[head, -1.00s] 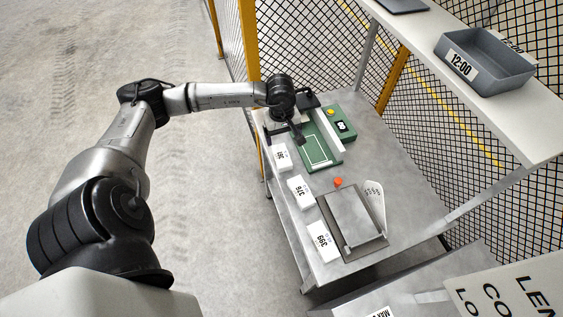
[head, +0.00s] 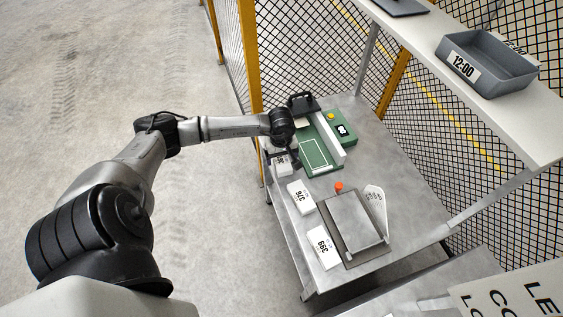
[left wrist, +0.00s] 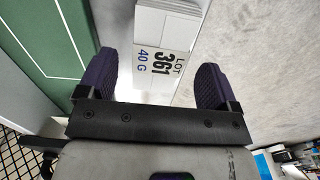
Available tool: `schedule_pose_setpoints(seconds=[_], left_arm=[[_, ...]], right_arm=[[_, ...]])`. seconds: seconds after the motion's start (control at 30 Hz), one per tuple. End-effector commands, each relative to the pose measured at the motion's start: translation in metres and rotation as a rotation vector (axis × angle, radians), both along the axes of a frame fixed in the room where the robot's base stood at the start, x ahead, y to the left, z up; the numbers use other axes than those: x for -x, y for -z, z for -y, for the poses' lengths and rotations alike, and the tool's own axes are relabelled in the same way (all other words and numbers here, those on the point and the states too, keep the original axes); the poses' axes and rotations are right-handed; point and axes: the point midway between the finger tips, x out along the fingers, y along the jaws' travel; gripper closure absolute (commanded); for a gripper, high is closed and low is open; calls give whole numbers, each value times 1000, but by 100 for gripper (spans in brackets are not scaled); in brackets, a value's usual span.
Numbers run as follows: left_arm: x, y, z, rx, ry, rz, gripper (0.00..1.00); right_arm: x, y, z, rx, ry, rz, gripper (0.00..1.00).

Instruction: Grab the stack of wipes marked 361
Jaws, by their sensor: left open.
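The stack of wipes marked 361 (head: 283,169) is a white block at the left edge of the table, partly covered by my gripper in the head view. In the left wrist view the stack (left wrist: 168,28) shows its label "LOT 361 40 G" facing the camera. My left gripper (head: 281,155) is open over this stack. In the left wrist view the dark fingers of the gripper (left wrist: 156,75) stand on either side of the label's near end, with gaps on both sides. My right gripper is not in view.
White stacks marked 376 (head: 301,197) and 399 (head: 322,247) lie nearer along the same edge. A green device (head: 316,150) lies just right of the gripper. A grey plate (head: 352,225) and an orange knob (head: 339,187) are farther right.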

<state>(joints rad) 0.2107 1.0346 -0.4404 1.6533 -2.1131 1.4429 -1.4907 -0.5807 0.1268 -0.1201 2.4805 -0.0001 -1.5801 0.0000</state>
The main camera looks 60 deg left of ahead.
Motion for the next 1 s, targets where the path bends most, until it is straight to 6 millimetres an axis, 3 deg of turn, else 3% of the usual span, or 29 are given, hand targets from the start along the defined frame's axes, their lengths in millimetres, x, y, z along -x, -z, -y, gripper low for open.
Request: schedule_pose_setpoints(seconds=[0.2,0.53,1.0], left_arm=[[-1,24,0,2,-1,-1,15],[-1,27,-1,-1,0,0,15],[-1,27,0,0,0,0,60]], right_arm=[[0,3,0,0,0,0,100],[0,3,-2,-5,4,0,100],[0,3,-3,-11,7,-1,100]])
